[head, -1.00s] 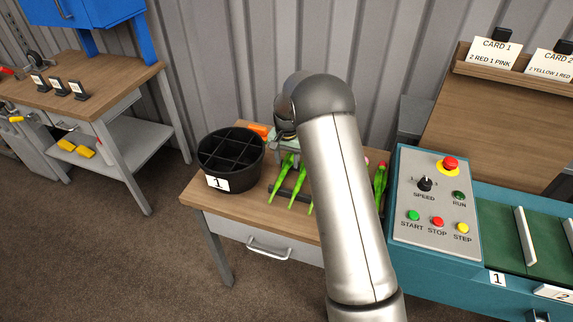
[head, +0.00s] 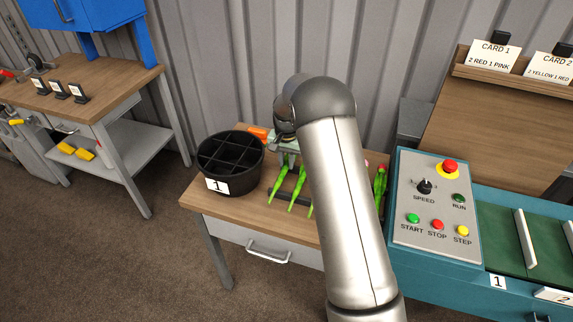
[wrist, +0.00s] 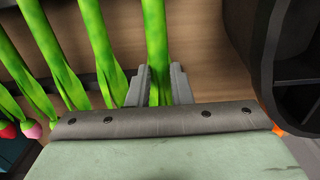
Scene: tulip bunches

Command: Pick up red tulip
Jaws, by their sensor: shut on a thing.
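In the wrist view my gripper (wrist: 159,70) has one finger on each side of a green tulip stem (wrist: 155,28) and is shut on it. The flower of this tulip is hidden under the gripper body, so its colour cannot be told. More green stems (wrist: 107,50) lie in a row to the left. At the lower left a red flower head (wrist: 6,130) and a pink one (wrist: 32,130) show. In the head view the stems (head: 299,187) lie on the wooden table, and my arm covers part of the row.
A black divided bucket labelled 1 (head: 232,184) stands left of the stems, and its wall (wrist: 244,50) is close right of my gripper in the wrist view. An orange object (head: 259,133) is behind it. A teal control panel (head: 435,250) stands at the right.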

